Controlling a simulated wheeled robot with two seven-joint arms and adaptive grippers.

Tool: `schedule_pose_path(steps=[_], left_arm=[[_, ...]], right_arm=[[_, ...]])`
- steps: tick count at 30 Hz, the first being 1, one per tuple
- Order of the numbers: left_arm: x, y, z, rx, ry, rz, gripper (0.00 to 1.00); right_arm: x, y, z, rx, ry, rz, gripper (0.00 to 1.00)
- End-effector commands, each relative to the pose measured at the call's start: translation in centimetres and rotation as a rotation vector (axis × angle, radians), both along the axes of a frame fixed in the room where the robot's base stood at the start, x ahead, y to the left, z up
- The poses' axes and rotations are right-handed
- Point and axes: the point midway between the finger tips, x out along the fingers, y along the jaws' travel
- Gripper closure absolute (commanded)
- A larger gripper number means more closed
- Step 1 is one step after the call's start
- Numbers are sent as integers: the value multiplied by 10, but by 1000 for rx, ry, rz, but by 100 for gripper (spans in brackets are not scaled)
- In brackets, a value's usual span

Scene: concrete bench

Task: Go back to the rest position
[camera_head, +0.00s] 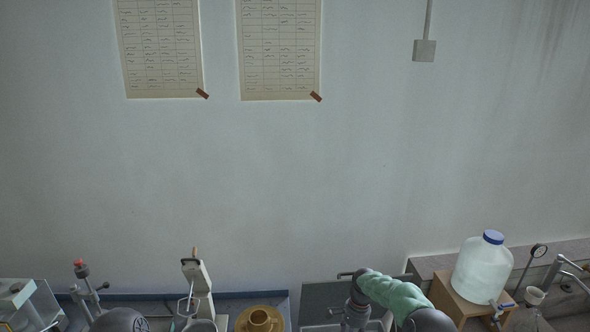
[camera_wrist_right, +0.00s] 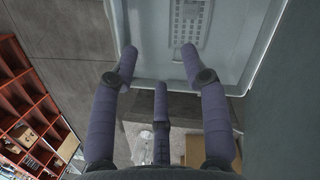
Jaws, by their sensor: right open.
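My right gripper (camera_wrist_right: 160,65) has its three dark, padded fingers spread apart, with nothing between them. In the right wrist view it is over a pale grey basin (camera_wrist_right: 148,67) with a slotted grid in its floor. In the head view my right arm, with a green sleeve, comes in at the bottom right of centre, and its dark end is low over the bench. A dark rounded part at the bottom left of the head view looks like my left arm; the left gripper itself does not show.
A water jug (camera_head: 482,270) with a blue cap stands on a wooden stand (camera_head: 457,303) at the right. A red-orange shelf (camera_wrist_right: 22,95) shows at the wrist view's left.

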Motion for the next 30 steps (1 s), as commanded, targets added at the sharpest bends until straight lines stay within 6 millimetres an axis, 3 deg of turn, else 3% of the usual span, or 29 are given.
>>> schedule_pose_path(steps=[1, 6, 11, 15, 21, 30], left_arm=[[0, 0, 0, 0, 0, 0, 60], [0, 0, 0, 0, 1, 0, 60], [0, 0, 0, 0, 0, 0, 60], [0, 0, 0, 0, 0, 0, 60], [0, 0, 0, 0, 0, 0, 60], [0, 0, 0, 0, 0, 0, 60]], right_arm=[[-15, 4, -19, 27, -3, 39, 54], [-66, 21, -75, 116, -52, 172, 54], [-125, 35, -113, 184, -105, 276, 54], [-184, 47, -135, 229, -153, 355, 54], [-269, 60, -145, 260, -218, 454, 54], [-353, 66, -133, 258, -275, 552, 54]])
